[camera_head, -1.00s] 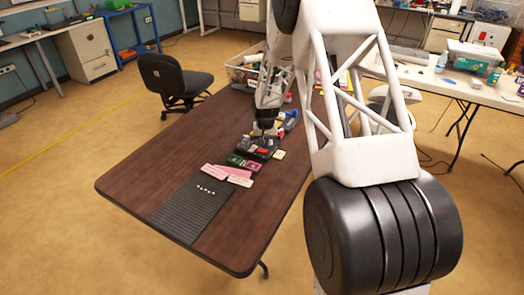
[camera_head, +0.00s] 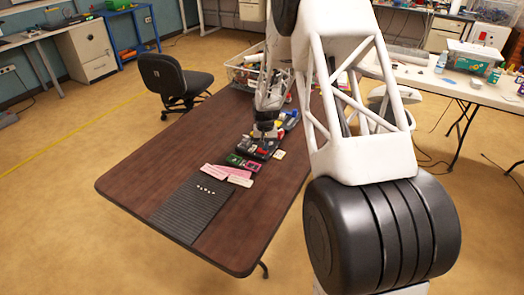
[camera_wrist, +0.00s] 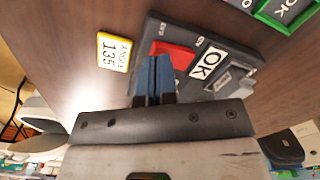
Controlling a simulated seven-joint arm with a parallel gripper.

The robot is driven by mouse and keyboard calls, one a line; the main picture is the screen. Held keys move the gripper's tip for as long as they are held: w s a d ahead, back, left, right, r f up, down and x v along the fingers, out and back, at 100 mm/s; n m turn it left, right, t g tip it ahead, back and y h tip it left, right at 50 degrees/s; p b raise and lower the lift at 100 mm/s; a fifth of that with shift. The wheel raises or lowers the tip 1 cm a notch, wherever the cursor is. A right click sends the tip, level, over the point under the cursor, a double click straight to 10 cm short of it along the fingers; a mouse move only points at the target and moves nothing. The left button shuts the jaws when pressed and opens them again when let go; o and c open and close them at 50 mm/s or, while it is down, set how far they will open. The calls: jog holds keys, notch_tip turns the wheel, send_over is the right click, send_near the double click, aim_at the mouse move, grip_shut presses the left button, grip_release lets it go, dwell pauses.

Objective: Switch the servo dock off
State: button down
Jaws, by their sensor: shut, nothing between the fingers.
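A dark dock (camera_head: 258,154), likely the servo dock, lies on the brown table. In the wrist view the dock (camera_wrist: 190,33) carries a red rocker switch (camera_wrist: 172,54), a white "OK" label (camera_wrist: 208,63) and a grey lever-like part (camera_wrist: 224,81). Small lettering beside the switch is too small to read. My gripper (camera_wrist: 154,76) is shut and empty, its blue fingertips over or against the near left edge of the red switch; I cannot tell if they touch. The fingers hide part of the switch. In the head view my gripper (camera_head: 265,132) is just above the dock.
Pink and white cards (camera_head: 227,174) and a ribbed black mat (camera_head: 190,212) lie nearer. The table's left side is clear.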

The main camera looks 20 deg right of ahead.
jog(key=shift+f, duration=0.5)
dwell(0.5)
jog(key=shift+r, duration=3.5)
